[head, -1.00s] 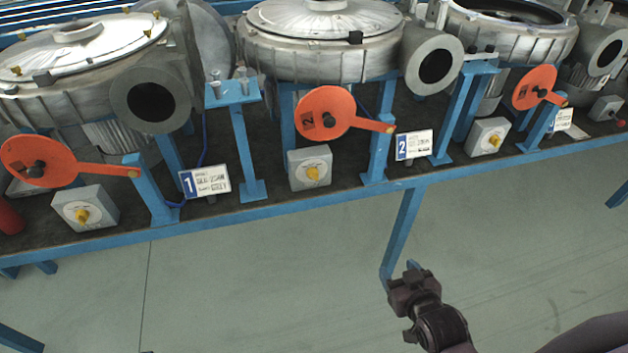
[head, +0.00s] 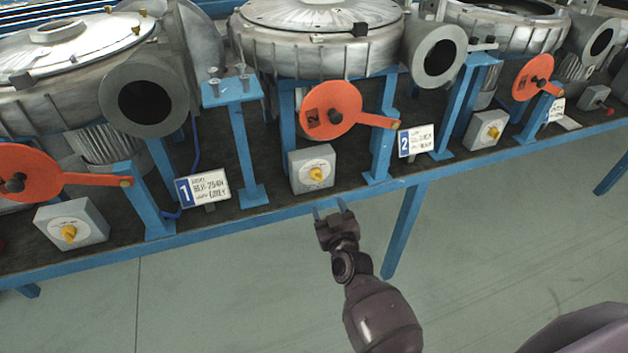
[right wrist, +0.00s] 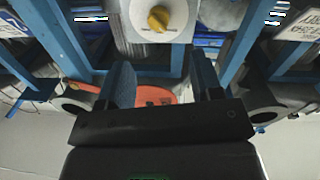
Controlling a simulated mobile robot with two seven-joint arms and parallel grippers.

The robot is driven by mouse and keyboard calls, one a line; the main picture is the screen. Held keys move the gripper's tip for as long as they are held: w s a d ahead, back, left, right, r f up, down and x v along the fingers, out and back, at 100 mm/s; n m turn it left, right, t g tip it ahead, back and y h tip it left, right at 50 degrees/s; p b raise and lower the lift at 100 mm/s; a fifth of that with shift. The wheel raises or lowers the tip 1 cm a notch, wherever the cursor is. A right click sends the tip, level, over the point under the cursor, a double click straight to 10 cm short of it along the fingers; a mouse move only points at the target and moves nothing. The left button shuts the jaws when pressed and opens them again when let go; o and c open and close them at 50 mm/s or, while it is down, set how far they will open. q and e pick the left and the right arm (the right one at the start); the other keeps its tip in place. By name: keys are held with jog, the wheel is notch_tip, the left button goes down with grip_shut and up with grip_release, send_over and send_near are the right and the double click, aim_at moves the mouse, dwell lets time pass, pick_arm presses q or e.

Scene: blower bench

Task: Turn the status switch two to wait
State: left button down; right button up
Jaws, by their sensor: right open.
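Status switch two (head: 312,169) is a grey box with a white round dial and a yellow knob (head: 316,174). It stands on the bench below the orange disc marked 2. The dial's lettering is too small to read. My right gripper (head: 330,208) is open and empty, just in front of the bench edge, below and slightly right of the switch, apart from it. In the right wrist view the knob (right wrist: 158,18) shows at the top, beyond the spread fingers (right wrist: 163,82). My left gripper is not in view.
An orange disc with a lever (head: 332,108) sits above the switch, beside blue posts (head: 384,132). Similar switches stand left (head: 72,224) and right (head: 487,131). Number plates 1 (head: 203,188) and 2 (head: 417,141) flank it. Floor in front is clear.

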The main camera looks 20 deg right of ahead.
aim_at(318, 180)
jog(key=shift+n, duration=0.3)
jog(key=shift+w+d+r+b, duration=0.1)
jog(key=shift+w+b, duration=0.15)
jog(key=shift+w, duration=1.55)
jog(key=shift+w+d+f+b, duration=0.1)
jog(key=shift+w+b, duration=0.2)
jog(key=shift+w, duration=1.45)
jog(key=shift+w+d+r+b, duration=0.1)
jog(key=shift+w+b, duration=0.15)
jog(key=shift+w, duration=1.55)
jog(key=c, duration=0.9)
